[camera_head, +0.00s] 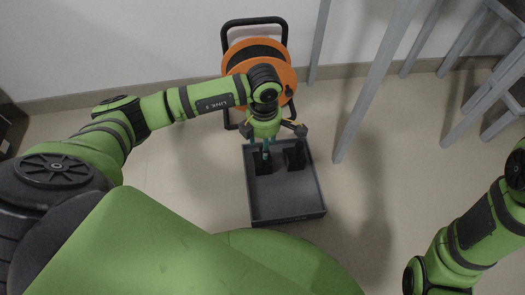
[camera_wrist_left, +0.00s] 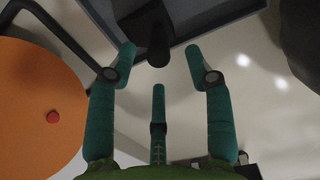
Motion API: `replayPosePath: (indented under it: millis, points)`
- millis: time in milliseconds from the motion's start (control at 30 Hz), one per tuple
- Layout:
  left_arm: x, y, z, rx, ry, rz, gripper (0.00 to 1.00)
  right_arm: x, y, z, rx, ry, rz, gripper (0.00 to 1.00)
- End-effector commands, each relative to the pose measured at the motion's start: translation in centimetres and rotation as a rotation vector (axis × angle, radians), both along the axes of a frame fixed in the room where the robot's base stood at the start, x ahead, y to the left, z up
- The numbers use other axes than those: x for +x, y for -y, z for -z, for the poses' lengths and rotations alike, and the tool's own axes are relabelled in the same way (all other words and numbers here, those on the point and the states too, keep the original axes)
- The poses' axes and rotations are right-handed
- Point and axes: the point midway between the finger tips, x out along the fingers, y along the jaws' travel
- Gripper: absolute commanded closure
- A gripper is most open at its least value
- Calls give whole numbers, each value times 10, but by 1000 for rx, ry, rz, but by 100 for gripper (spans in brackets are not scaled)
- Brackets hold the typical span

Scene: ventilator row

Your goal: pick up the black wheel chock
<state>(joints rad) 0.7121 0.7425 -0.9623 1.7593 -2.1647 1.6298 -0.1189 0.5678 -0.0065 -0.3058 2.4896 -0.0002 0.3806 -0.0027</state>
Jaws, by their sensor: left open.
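A black block-like piece (camera_head: 293,156), which looks like the wheel chock, stands in the far part of a dark grey tray (camera_head: 287,212) on the floor. A second dark shape (camera_head: 262,166) is beside it on the left, partly behind my finger; I cannot tell whether it is a separate piece. My left gripper (camera_head: 267,148) is above the tray's far end, open and empty. In the left wrist view, a black piece (camera_wrist_left: 149,36) shows ahead of the spread teal fingers (camera_wrist_left: 160,60), apart from them. My right arm is at lower right; its gripper is out of view.
An orange cable reel (camera_head: 284,75) with a black frame stands behind the tray, close to my left arm. Grey metal legs (camera_head: 366,95) rise to the right of the tray.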

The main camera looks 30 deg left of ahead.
Motion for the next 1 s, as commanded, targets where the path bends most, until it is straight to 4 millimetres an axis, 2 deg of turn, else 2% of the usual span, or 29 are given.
replayPosePath:
  millis: [33, 233, 500, 533, 633, 667, 1000]
  points:
    - [0, 0, 13, 0, -2, 0, 48, -2, -1, 9, 1, 5, -3, 60]
    - [1, -2, 40, -3, -2, -1, 48, -8, -4, 25, 0, 9, -11, 60]
    - [1, -2, 41, -2, -1, -1, 48, -9, -5, 23, -1, 8, -13, 60]
    - [1, -2, 41, -3, 0, -1, 56, -9, -5, 23, -1, 8, -13, 60]
    - [1, -2, 41, -3, 0, -1, 96, -9, -5, 23, -1, 9, -14, 60]
    - [1, -2, 41, -3, 0, -1, 100, -9, -5, 23, -1, 9, -14, 60]
    - [2, -1, 40, -3, 1, -1, 100, -9, -5, 23, 0, 8, -14, 60]
